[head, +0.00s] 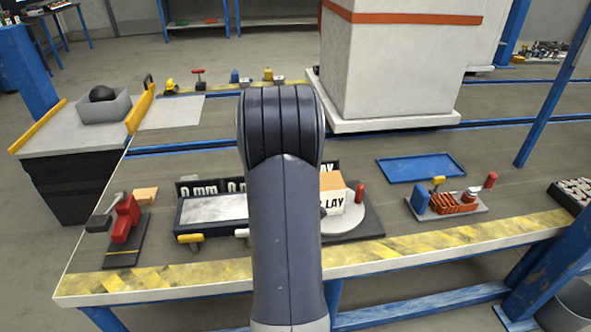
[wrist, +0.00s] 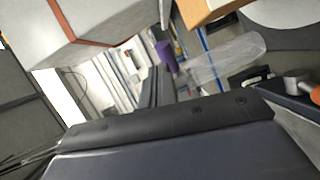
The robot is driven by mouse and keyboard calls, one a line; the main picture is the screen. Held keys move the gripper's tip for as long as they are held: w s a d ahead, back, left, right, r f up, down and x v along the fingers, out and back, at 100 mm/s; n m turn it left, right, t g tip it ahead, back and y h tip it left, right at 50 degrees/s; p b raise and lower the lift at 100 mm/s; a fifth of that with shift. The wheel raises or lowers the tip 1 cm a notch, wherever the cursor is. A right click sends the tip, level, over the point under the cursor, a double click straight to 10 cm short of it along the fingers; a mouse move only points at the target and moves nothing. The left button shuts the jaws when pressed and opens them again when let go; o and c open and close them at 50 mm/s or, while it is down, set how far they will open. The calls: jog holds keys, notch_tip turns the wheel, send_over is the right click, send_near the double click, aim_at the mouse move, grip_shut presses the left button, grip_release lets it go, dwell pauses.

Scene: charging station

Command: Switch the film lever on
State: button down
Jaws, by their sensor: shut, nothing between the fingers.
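In the head view a small panel with a white plate (head: 215,208) stands near the front table edge. A yellow-handled lever (head: 190,238) and a white-handled lever (head: 242,233) stick out at its front. I cannot tell which lever is the film lever. A carton (head: 333,196) sits right of my arm on a grey round plate (head: 367,218) with a red knob (head: 360,192). In the wrist view a translucent roll (wrist: 228,58) lies by a purple piece (wrist: 166,56). My gripper (wrist: 153,85) is shut and empty there; my arm hides it in the head view.
A blue tray (head: 421,168) and a fixture with orange parts (head: 452,203) are at right. A large white block (head: 390,70) stands behind. Yellow-striped tape (head: 430,247) runs along the front edge.

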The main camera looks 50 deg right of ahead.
jog(key=s+a+r, duration=0.1)
jog(key=s+a, duration=0.2)
jog(key=s, duration=0.3)
jog(key=shift+s+a, duration=0.25)
jog(key=shift+a, duration=0.1)
jog(key=shift+w, duration=0.1)
